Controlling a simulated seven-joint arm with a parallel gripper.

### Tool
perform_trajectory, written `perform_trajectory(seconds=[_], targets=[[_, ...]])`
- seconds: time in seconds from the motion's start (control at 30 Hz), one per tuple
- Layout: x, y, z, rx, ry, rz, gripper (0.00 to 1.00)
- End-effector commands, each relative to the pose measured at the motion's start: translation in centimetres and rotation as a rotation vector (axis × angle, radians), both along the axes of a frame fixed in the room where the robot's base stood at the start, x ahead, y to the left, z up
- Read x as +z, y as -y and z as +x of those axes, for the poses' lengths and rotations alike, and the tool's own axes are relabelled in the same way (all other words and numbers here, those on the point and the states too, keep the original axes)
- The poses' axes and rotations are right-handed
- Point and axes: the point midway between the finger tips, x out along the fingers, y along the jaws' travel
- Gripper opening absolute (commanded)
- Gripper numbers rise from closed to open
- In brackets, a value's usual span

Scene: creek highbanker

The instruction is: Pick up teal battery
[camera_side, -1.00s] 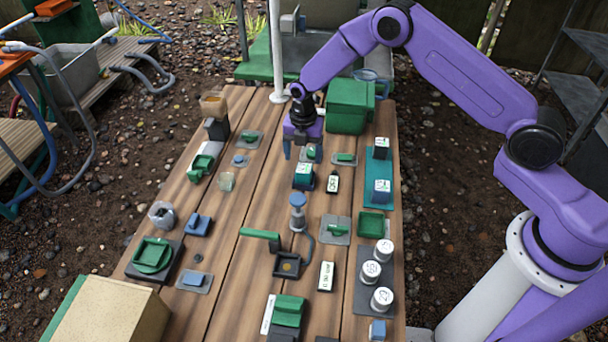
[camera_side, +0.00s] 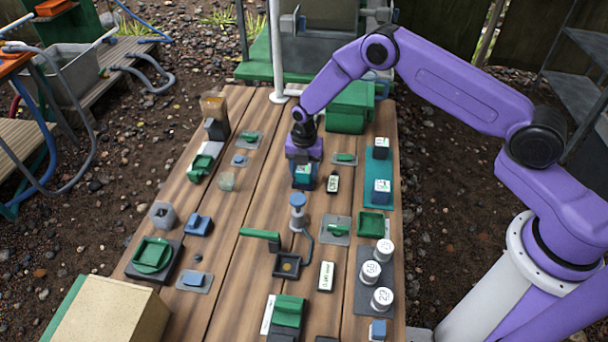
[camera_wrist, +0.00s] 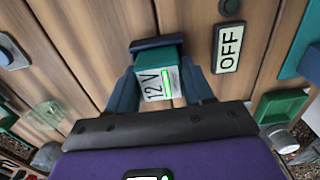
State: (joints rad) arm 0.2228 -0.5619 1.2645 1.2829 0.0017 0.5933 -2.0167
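In the wrist view, the battery (camera_wrist: 160,72) sits between the two dark blue fingers of my gripper (camera_wrist: 160,85), one on each side. No clear gap shows between fingers and battery, but I cannot tell whether they grip it.
A black tag reading OFF (camera_wrist: 229,45) lies close to the right of the battery. A teal mat (camera_side: 379,164) with two battery-like blocks is further right. A green box (camera_side: 346,118) stands behind, and a blue-topped post (camera_side: 297,202) in front.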

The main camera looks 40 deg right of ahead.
Motion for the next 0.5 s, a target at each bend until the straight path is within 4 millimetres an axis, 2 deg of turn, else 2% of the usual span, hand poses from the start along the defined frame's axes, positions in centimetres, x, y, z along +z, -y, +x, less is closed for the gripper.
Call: perform_trajectory(seconds=[0.03,0.1,0.13,0.17,0.5], targets=[[0.01,-0.01,-0.01,0.0,0.0,0.0,0.34],[0.01,-0.01,-0.01,0.0,0.0,0.0,0.13],[0.01,-0.01,-0.01,0.0,0.0,0.0,0.13],[0.05,-0.01,0.03,0.0,0.001,0.001,0.08],[0.5,-0.03,0.06,0.0,0.001,0.0,0.07]])
